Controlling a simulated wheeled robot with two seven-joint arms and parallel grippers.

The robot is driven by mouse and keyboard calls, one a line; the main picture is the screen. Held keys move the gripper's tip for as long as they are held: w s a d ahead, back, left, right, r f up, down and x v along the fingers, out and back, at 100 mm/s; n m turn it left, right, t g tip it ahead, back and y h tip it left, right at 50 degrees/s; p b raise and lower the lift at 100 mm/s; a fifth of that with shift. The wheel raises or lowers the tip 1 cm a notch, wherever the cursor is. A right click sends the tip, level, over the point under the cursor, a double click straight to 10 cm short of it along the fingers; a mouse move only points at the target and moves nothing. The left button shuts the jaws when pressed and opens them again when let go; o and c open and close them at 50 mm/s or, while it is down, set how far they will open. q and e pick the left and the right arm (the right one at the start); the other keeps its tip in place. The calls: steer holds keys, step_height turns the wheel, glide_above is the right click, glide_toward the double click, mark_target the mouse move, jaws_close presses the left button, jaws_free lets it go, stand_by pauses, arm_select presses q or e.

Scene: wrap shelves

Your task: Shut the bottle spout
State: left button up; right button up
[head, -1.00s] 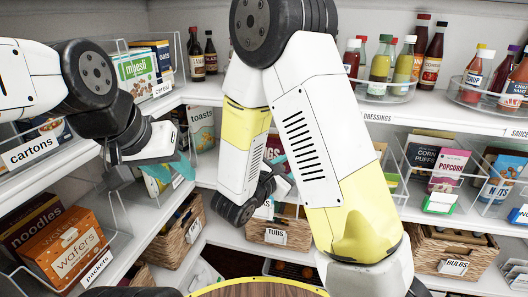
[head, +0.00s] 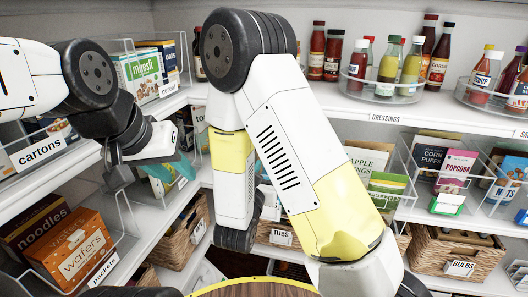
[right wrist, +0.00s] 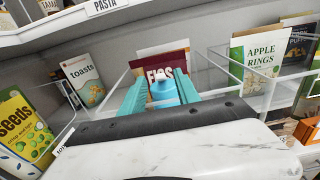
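In the right wrist view, a light-blue bottle (right wrist: 163,92) with a pale top sits between the teal fingers of my right gripper (right wrist: 158,86). The fingers lie close along both its sides and appear shut on it. I cannot make out whether its spout is up or down. In the head view, my right arm hides most of that gripper and the bottle. My left gripper (head: 170,168) hangs at the left by the cereal shelf, away from the bottle; its finger gap is unclear.
Behind the bottle are a FIGS packet (right wrist: 152,72), a toasts box (right wrist: 83,78) and an apple rings box (right wrist: 254,58), with clear dividers. Sauce bottles (head: 411,65) stand on the upper shelf. Baskets (head: 440,249) sit below. A round wooden top (head: 255,289) is at the front.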

steer(key=shift+x, duration=3.9)
steer(key=shift+c, duration=0.5)
jaws_close()
